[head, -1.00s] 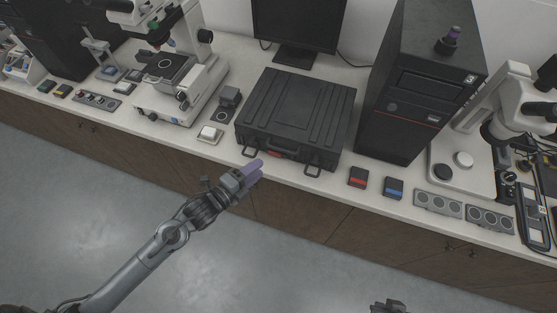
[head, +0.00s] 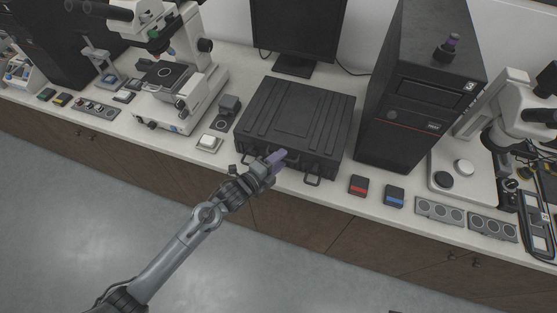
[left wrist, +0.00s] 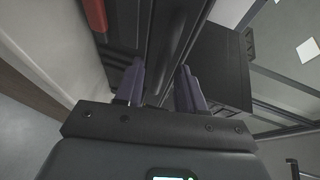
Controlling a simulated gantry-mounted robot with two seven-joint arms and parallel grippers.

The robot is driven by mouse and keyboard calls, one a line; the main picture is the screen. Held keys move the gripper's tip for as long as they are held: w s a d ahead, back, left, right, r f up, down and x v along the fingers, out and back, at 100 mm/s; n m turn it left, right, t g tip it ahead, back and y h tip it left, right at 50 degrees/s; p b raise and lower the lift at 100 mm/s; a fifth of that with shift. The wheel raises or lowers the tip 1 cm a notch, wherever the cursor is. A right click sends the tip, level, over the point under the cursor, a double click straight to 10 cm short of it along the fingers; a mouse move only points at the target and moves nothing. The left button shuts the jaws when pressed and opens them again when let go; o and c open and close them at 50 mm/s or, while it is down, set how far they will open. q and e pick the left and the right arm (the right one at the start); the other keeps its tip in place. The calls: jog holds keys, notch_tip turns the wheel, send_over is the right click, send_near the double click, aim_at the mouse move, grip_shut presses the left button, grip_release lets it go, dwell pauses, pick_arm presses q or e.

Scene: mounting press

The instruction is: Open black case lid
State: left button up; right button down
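The black case (head: 296,112) lies on the white bench below the monitor, its ribbed lid down. Its front face has a latch loop (head: 312,180) at the right; the left latch and the middle of the front are partly hidden by my gripper. My left gripper (head: 278,158) is at the front of the case, purple fingertips toward it. In the left wrist view the two fingers (left wrist: 160,85) stand apart with a gap between them, close to the dark case front, where a red part (left wrist: 95,14) shows. I cannot tell whether they touch. My right gripper is not identifiable.
A black tower (head: 415,90) stands right of the case and a white microscope (head: 180,80) to its left. A red-striped box (head: 358,186) and a blue-striped box (head: 394,195) sit near the bench's front edge. The floor in front is clear.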

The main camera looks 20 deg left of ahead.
pick_arm(q)
grip_shut()
dwell(0.5)
